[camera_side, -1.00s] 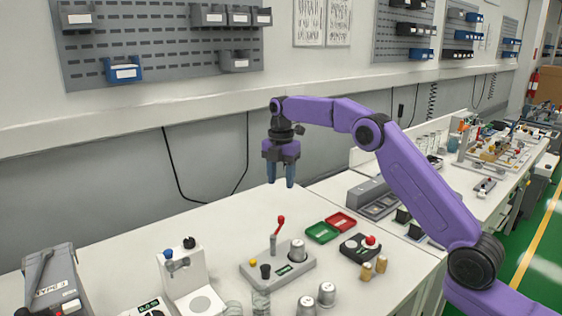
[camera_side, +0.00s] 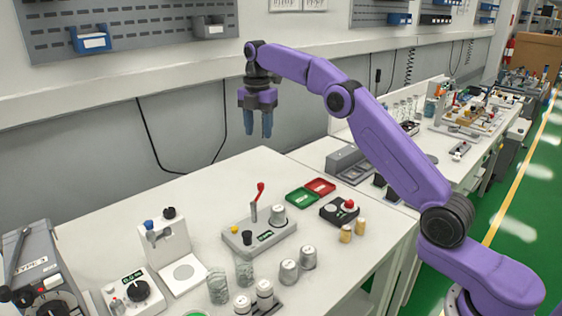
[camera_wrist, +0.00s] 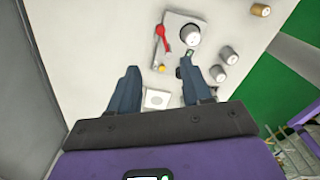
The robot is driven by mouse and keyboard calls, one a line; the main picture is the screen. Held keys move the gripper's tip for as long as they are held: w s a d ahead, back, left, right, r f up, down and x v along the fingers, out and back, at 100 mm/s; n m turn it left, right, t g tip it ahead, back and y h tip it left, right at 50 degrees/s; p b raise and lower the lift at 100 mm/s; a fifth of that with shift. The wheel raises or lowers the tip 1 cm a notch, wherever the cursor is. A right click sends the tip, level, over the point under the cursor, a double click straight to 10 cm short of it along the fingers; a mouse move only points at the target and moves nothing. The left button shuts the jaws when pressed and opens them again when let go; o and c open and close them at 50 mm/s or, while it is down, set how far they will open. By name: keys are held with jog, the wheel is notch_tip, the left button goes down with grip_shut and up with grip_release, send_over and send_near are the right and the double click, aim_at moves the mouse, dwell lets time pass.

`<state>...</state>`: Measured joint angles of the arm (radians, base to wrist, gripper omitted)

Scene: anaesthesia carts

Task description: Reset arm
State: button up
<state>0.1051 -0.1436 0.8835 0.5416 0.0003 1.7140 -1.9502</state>
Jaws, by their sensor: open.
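My gripper (camera_side: 258,122) hangs in the air above the back of the white workbench, its two blue fingers pointing down and apart. It is open, with nothing between the fingers. My purple arm reaches to it from the right. In the wrist view my gripper (camera_wrist: 160,88) also shows as two blue fingers spread apart. Beyond the fingers lies a grey base (camera_side: 240,238) with a red lever (camera_side: 257,194) and a metal cup (camera_side: 278,216) on it; the lever stands up and leans slightly. The gripper touches nothing.
A green tray (camera_side: 300,198) and a red tray (camera_side: 320,187) lie near the bench's right edge. A white stand (camera_side: 165,245), a scale-like box (camera_side: 133,292), metal canisters (camera_side: 289,271) and glass beakers (camera_side: 218,287) fill the front. The back left of the bench is clear.

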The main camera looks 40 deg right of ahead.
jog(key=shift+a, duration=0.1)
jog(key=s+a+m, duration=0.3)
jog(key=s+a, duration=0.4)
jog(key=s, duration=0.4)
jog(key=s+a+m, duration=0.2)
jog(key=s+a, duration=0.4)
jog(key=s, duration=0.5)
jog(key=s+d+f+m, duration=0.1)
jog(key=s+d+f, duration=0.1)
jog(key=s, duration=0.6)
jog(key=s+d+f+m, duration=0.2)
jog(key=s+d+f, duration=0.1)
jog(key=s, duration=0.6)
jog(key=s+d+f+m, duration=0.2)
jog(key=s+d+f, duration=0.1)
jog(key=s, duration=0.5)
jog(key=shift+s+d, duration=0.2)
